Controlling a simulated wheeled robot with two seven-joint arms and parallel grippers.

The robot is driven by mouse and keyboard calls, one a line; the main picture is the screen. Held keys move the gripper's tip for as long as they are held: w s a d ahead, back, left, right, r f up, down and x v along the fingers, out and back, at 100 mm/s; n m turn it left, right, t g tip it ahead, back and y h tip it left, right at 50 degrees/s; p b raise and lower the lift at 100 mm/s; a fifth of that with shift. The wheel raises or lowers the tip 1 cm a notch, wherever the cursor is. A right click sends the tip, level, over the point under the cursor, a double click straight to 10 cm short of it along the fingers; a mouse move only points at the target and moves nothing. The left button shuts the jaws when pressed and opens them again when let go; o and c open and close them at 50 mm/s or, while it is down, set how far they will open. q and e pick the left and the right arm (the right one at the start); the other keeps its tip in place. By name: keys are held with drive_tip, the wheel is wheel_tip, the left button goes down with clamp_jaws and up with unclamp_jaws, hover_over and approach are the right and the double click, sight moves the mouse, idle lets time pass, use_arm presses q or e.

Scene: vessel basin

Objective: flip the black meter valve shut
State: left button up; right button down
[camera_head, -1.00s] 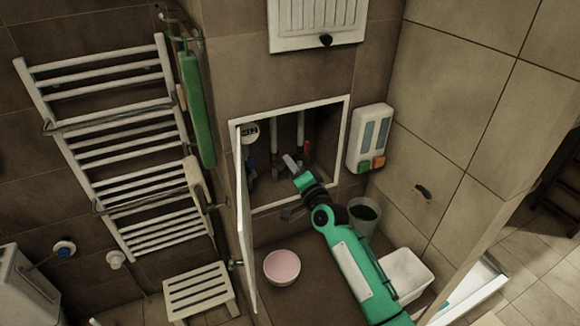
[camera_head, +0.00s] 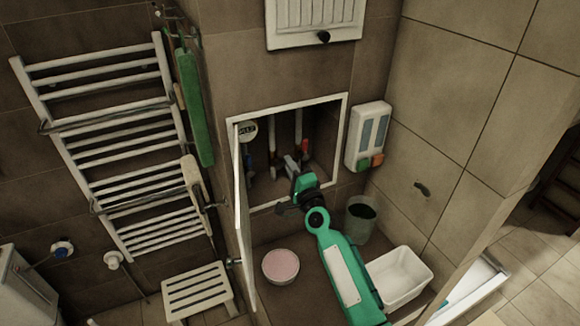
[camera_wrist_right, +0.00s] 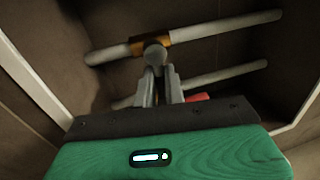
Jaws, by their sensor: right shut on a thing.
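The recess (camera_head: 346,110) in the tiled wall holds two upright pipes and a round meter (camera_head: 247,131). My right gripper (camera_head: 291,162) reaches into it, with its fingers at the left pipe (camera_head: 273,135). In the right wrist view, my right gripper (camera_wrist_right: 156,72) is closed around a dark rounded handle (camera_wrist_right: 155,52) by a brass fitting (camera_wrist_right: 151,43); I take this handle for the black meter valve. The fingers hide much of it, and its angle is hard to tell. My left gripper is out of view.
A red handle (camera_head: 305,146) is on the right pipe, close to my fingers. The recess's white door (camera_head: 243,210) stands open at left. Below are a pink-filled bowl (camera_head: 281,266), a bucket (camera_head: 361,222) and a white tub (camera_head: 405,282). A soap dispenser (camera_head: 368,138) hangs at right.

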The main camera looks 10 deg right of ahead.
drive_tip(key=c, duration=1.5)
unclamp_jaws()
drive_tip(key=shift+f, duration=0.1)
drive_tip(key=b+v, duration=0.3)
drive_tip(key=v, duration=1)
drive_tip(key=shift+s+b, duration=0.35)
drive_tip(key=shift+s, duration=0.05)
drive_tip(key=shift+d+f, duration=0.15)
drive_tip(key=shift+f, duration=0.05)
